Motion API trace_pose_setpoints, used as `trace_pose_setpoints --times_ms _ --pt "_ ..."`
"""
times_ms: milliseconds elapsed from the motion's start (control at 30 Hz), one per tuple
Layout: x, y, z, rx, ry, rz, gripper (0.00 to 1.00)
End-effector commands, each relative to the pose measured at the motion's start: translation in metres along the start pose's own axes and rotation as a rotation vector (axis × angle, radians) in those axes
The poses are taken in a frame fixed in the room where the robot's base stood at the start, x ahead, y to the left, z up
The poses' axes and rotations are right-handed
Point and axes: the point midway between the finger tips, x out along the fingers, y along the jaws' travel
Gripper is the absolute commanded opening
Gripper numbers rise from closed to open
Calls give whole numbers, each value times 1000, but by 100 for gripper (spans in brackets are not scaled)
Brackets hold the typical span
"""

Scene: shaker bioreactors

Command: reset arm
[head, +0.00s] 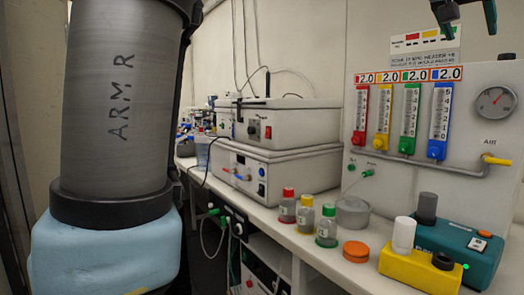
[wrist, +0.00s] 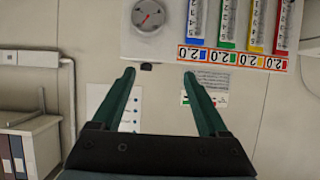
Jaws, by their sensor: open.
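My gripper (wrist: 159,73) is open and empty in the wrist view, with its two green fingers spread apart. Its fingertips also show at the top right edge of the head view (head: 468,28), in front of the wall above the gas panel. My grey arm link marked "ARM R" (head: 120,100) fills the left of the head view. The wrist view is upside down, with the gas panel (wrist: 185,50) ahead of the fingertips. I cannot tell the gap between fingertips and panel.
The panel carries four flow meters (head: 409,120) and a round gauge (head: 495,103). On the bench stand three capped bottles (head: 327,228), an orange lid (head: 356,251), a yellow block (head: 420,271), a teal device (head: 468,250) and stacked white instruments (head: 275,170). A cabinet (wrist: 30,145) shows in the wrist view.

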Motion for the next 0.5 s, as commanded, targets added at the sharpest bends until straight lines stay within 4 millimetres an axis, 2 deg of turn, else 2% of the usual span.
trace_pose_setpoints --times_ms 267,367,467,500 --pt "21 -47 44 -27 -82 -66 77" --pt "29 -72 70 -43 -126 -99 77" --pt "36 -102 102 -64 -181 -140 77" --pt "39 -116 118 -77 -208 -159 77"
